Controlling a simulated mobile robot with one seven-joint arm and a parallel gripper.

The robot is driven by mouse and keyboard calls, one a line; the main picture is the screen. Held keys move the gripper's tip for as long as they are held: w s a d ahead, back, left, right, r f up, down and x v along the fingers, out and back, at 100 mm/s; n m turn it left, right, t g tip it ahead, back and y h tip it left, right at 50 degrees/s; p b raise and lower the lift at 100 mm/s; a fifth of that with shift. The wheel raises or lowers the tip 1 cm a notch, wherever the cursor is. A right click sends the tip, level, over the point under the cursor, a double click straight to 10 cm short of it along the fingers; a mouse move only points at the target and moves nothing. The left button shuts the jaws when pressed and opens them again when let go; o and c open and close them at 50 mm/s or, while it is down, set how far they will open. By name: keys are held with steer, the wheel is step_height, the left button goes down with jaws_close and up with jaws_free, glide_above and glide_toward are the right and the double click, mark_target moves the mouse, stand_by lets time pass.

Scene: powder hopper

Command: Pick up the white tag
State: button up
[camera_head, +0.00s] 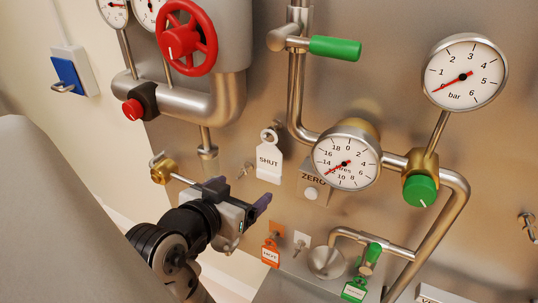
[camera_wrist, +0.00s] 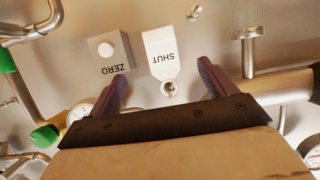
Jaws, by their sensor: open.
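The white tag (camera_head: 269,165) reads SHUT and hangs upright by its ring on a peg on the metal panel. It also shows in the wrist view (camera_wrist: 161,52), upside down, with its ring end towards my gripper. My gripper (camera_head: 240,193) is open and empty, in front of the panel, lower and to the left of the tag in the head view. In the wrist view my gripper (camera_wrist: 163,78) has its two dark purple fingers on either side of the tag's ring end. No contact with the tag shows.
A brass valve (camera_head: 163,169) is at left. An orange tag (camera_head: 270,253) and a green tag (camera_head: 354,290) hang below. A red handwheel (camera_head: 187,38) is above left.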

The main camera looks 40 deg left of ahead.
steer(key=b, duration=0.4)
glide_toward(267, 173)
steer(key=x, duration=0.4)
steer(key=shift+w+d+f, duration=0.2)
steer(key=shift+w+f, duration=0.1)
steer(key=shift+a+p+x, duration=0.2)
steer(key=shift+p+x, duration=0.95)
steer(key=shift+x, duration=1.8)
steer(key=shift+s, duration=0.1)
steer(key=shift+c, duration=0.2)
steer(key=c, duration=1)
steer(key=shift+r, duration=0.2)
